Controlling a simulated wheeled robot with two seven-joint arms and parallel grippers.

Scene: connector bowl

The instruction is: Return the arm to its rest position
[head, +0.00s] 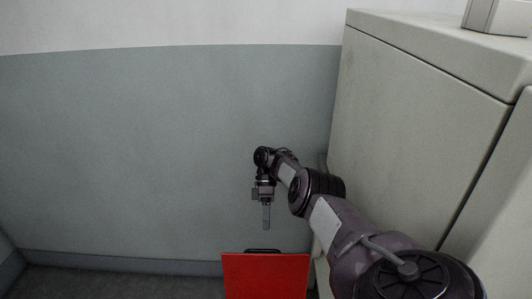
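My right arm reaches in from the lower right. My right gripper (266,216) hangs at its end with the fingers pointing down, in front of the grey wall. The fingers show as one narrow strip, so I cannot tell whether they are open or shut. I see nothing held below them. My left gripper is not in view.
A red object (265,275) with a black handle-like bar stands below my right gripper, cut off by the bottom edge. A pale cabinet (420,110) fills the right side, close to my arm. A light box (497,15) sits on top. The left side is clear to the wall (130,150).

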